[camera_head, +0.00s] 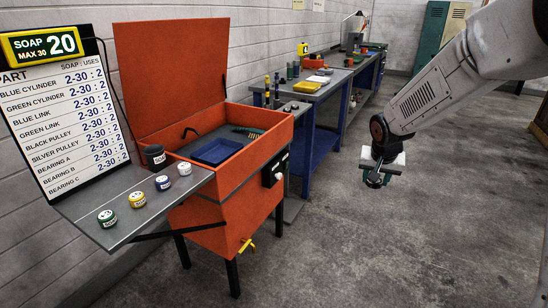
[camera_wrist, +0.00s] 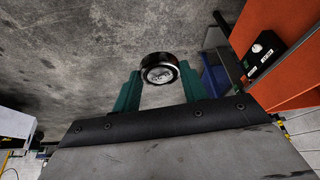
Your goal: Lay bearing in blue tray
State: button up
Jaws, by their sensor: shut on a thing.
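The bearing (camera_wrist: 160,70) is a short round piece with a dark rim and a silvery face. In the wrist view it sits between the two green fingers of my gripper (camera_wrist: 161,84), which is shut on it. In the head view my gripper (camera_head: 377,181) hangs in the air over open floor, right of the orange parts washer (camera_head: 222,196); the bearing is hard to make out there. The blue tray (camera_head: 216,151) lies inside the washer's open basin. It looks empty.
The washer's lid (camera_head: 172,72) stands open. A soap sign (camera_head: 66,120) reads 20, max 30. Workbenches (camera_head: 318,90) line the wall behind. The floor between washer and arm is clear.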

aim_at(224, 152)
jog(key=z, duration=0.45)
jog(key=i, duration=1.8)
jog(key=u, duration=1.15)
jog(key=i, duration=0.8)
jog(key=u, duration=0.8)
